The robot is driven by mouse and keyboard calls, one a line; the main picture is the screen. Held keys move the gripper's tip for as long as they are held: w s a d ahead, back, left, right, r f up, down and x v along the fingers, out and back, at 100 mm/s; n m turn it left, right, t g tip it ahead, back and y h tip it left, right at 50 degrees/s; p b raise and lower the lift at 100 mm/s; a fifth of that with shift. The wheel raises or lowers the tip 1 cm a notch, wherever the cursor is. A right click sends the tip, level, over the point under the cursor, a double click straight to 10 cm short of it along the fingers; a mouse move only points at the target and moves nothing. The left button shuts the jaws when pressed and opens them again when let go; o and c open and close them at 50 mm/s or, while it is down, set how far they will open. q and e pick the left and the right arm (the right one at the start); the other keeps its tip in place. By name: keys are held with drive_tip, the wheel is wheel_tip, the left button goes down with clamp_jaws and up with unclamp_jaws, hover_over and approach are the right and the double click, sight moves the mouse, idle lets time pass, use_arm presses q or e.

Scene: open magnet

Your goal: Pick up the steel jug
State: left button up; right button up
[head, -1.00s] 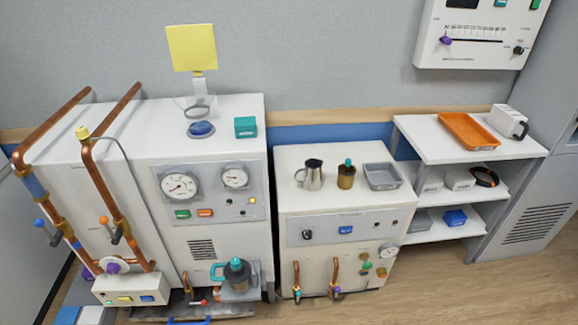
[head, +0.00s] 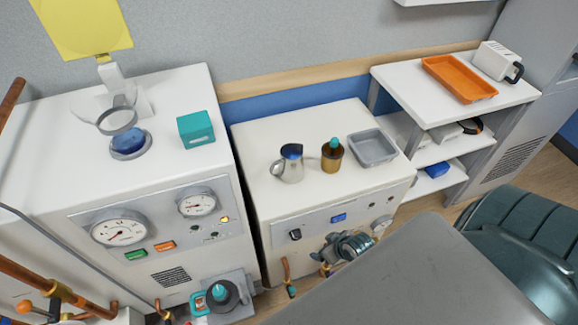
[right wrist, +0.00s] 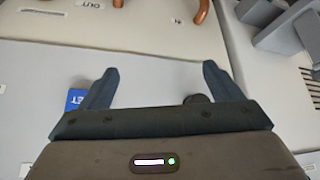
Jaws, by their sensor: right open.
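The steel jug (head: 289,166) stands upright on the white top of the middle cabinet (head: 240,145), with its handle on the left. My right gripper (head: 346,246) is low in front of that cabinet's front panel, below and to the right of the jug, and apart from it. In the right wrist view my right gripper (right wrist: 158,84) is open, its two fingers apart with nothing between them. The jug does not show in that view. My left gripper is not in view.
A brown bottle with a teal cap (head: 332,156) stands close to the jug's right. Farther right is a grey tray (head: 373,146). A taller cabinet with gauges (head: 120,229) and a teal box (head: 196,129) rises to the left. The cabinet top before the jug is clear.

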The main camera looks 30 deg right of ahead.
drive_tip(key=w+a+r+n+t+y+b, duration=0.1)
drive_tip(key=w+a+r+n+y, duration=0.15)
drive_tip(key=r, duration=0.65)
drive_tip(key=w+a+r+n+t+y, duration=0.1)
drive_tip(key=w+a+r, duration=0.15)
drive_tip(key=r, duration=0.65)
drive_tip(key=m+t, duration=0.1)
drive_tip(key=t, duration=0.3)
approach(301, 165)
drive_tip(key=shift+w+a+f, duration=0.35)
drive_tip(key=shift+w+f, duration=0.1)
drive_tip(key=shift+w, duration=0.15)
drive_tip(key=shift+w+a+f, duration=0.4)
drive_tip(key=shift+w+f, duration=0.1)
drive_tip(key=shift+w, duration=0.05)
drive_tip(key=shift+m+t, duration=0.25)
drive_tip(key=shift+t, duration=0.05)
drive_tip(key=x, duration=0.5)
drive_tip(key=shift+w+d+r, duration=0.15)
drive_tip(key=shift+w+d, duration=0.05)
drive_tip(key=shift+d, duration=0.1)
drive_tip(key=p+x, duration=0.1)
drive_tip(key=x, duration=0.4)
drive_tip(key=shift+w+p, duration=0.15)
drive_tip(key=shift+p, duration=0.15)
drive_tip(key=shift+w+a+f, duration=0.1)
drive_tip(key=shift+w+f, duration=0.1)
drive_tip(key=shift+f, duration=0.05)
drive_tip(key=shift+c, duration=0.5)
drive_tip(key=c, duration=0.9)
